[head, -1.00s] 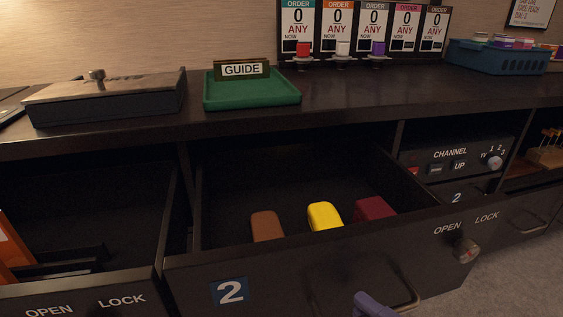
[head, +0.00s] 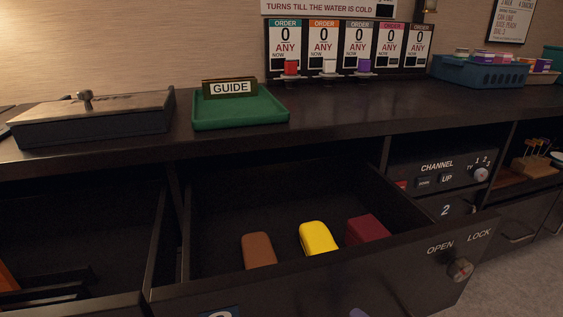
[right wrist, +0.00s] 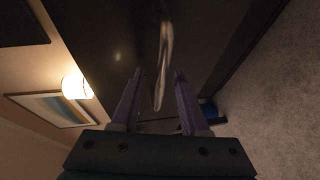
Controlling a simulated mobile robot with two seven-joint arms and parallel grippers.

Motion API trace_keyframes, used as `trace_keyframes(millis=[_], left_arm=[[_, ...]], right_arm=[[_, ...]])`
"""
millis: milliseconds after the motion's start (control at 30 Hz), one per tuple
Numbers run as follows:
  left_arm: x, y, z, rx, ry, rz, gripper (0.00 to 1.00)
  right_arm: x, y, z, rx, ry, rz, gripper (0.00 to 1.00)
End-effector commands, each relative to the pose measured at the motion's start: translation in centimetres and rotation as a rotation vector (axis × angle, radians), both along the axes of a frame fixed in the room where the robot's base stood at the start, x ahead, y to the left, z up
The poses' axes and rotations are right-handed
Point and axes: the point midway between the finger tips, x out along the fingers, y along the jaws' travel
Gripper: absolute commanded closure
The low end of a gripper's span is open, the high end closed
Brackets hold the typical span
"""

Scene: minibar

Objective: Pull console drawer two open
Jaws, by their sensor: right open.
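Console drawer two (head: 405,282) stands pulled out from the console, with brown, yellow and dark red blocks inside. Its blue number plate (head: 220,313) is cut by the bottom edge of the head view. Its knob (head: 460,270), between OPEN and LOCK, is on the right of the front. In the right wrist view, a curved metal handle (right wrist: 167,38) lies between the spread purple fingers of my right gripper (right wrist: 159,74); I cannot tell if they touch it. Only a purple bit of this gripper shows at the head view's bottom edge. My left gripper is out of view.
Another open drawer (head: 155,245) is at the left. The green tray (head: 240,110) with the GUIDE sign, a dark lidded box (head: 95,118) and a blue basket (head: 480,74) stand on the counter. The channel panel (head: 437,172) is right of drawer two.

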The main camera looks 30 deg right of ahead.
Motion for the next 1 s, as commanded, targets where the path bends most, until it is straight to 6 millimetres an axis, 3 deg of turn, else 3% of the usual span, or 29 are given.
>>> trace_keyframes(millis=[167, 600, 1000], left_arm=[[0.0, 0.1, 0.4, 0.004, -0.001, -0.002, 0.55], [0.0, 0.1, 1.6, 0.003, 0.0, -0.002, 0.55], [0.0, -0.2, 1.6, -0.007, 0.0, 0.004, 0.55]], right_arm=[[-1.1, -0.2, 0.2, 0.0, 0.003, 0.0, 0.55], [-8.8, -1.4, 1.6, -0.001, 0.003, -0.001, 0.55], [-9.7, -1.6, 1.8, 0.0, 0.0, 0.0, 0.55]])
